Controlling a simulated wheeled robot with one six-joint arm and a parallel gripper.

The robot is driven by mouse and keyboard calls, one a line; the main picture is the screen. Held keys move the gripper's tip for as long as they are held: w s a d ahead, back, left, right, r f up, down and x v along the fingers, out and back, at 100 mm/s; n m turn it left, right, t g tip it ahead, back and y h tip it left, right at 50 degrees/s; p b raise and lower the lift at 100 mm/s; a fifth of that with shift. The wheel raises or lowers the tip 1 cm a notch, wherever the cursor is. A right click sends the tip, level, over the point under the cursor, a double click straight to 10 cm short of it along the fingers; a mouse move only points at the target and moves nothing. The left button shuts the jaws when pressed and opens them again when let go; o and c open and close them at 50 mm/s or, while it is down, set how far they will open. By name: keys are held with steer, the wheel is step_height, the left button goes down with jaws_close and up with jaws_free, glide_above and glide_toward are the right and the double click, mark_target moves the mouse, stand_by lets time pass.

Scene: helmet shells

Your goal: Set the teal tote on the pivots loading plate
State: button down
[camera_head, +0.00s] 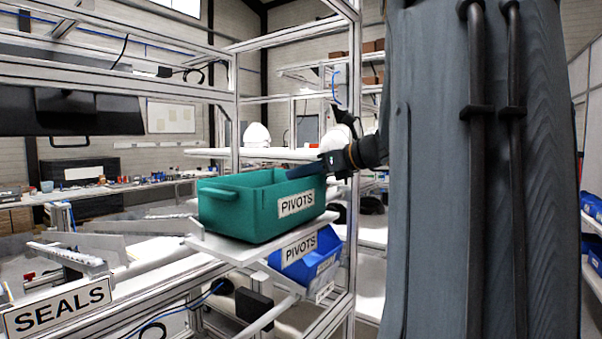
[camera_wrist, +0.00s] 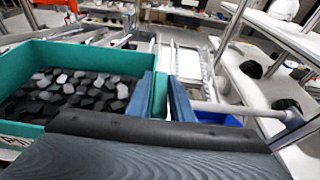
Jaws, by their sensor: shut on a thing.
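The teal tote (camera_head: 240,206), labelled PIVOTS, is over the white pivots loading plate (camera_head: 232,247) in the head view. Its base looks level and on or just above the plate; I cannot tell whether it bears its full weight. In the wrist view the tote (camera_wrist: 112,45) holds many dark and grey small parts (camera_wrist: 70,92). My gripper (camera_head: 322,165) is at the tote's right end. In the wrist view its blue fingers (camera_wrist: 163,97) are shut on the tote's teal end wall. The tote's far underside is hidden.
A blue bin (camera_head: 308,258) sits below the plate behind a second PIVOTS label. A SEALS sign (camera_head: 58,306) and metal rails stand at the left. Aluminium frame posts (camera_head: 351,200) rise close to the right of the tote. White shelves with helmet shells (camera_head: 256,135) are behind.

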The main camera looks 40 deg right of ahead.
steer(key=shift+f, duration=0.35)
steer(key=c, duration=1.5)
jaws_free()
steer(key=b+v, duration=0.2)
steer(key=v, duration=0.6)
steer(key=shift+r, duration=0.15)
